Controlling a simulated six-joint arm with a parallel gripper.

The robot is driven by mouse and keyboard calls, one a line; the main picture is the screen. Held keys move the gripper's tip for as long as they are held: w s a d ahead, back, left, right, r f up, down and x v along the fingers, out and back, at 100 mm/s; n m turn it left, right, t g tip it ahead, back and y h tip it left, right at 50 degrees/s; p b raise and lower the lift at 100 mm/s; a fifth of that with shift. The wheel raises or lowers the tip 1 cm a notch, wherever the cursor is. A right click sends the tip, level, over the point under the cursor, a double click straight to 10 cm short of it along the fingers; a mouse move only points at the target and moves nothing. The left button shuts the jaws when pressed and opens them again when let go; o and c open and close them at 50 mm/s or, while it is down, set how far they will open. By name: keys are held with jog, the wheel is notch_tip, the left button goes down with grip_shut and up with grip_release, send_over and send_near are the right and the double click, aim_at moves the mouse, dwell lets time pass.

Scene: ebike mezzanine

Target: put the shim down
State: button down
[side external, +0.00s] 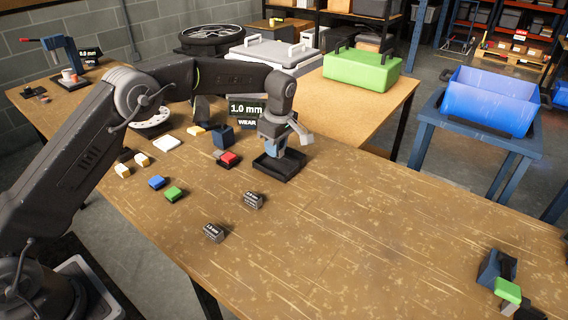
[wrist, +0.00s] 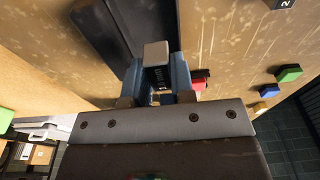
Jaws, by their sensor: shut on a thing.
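My gripper (side external: 276,148) is above a shallow black tray (side external: 273,172) on the brown workbench (side external: 370,225). In the wrist view its two blue fingers (wrist: 158,82) are shut on a small dark shim (wrist: 157,74) with a pale end and light printed marks too small to read. The black tray also shows in the wrist view (wrist: 108,32), beyond the fingers. In the side view the shim is hidden by the gripper, so I cannot tell whether it touches the tray.
Two dark labelled blocks (side external: 253,200) (side external: 213,233) lie in front of the tray. Red (side external: 229,158), blue (side external: 156,182) and green (side external: 174,193) blocks lie to the left. A sign reading 1.0 mm (side external: 247,108) stands behind. The bench's right middle is clear.

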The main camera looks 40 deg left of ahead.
aim_at(283, 171)
jog(key=shift+w+d+f, duration=0.25)
jog(key=shift+d+f, duration=0.15)
jog(key=shift+d, duration=0.15)
jog(key=shift+w+d+f, duration=0.25)
jog(key=shift+d+f, duration=0.1)
jog(key=shift+d, duration=0.2)
jog(key=shift+f, duration=1.95)
jog(key=shift+f, duration=0.1)
jog(key=c, duration=1.3)
grip_release()
jog(key=shift+o, duration=0.2)
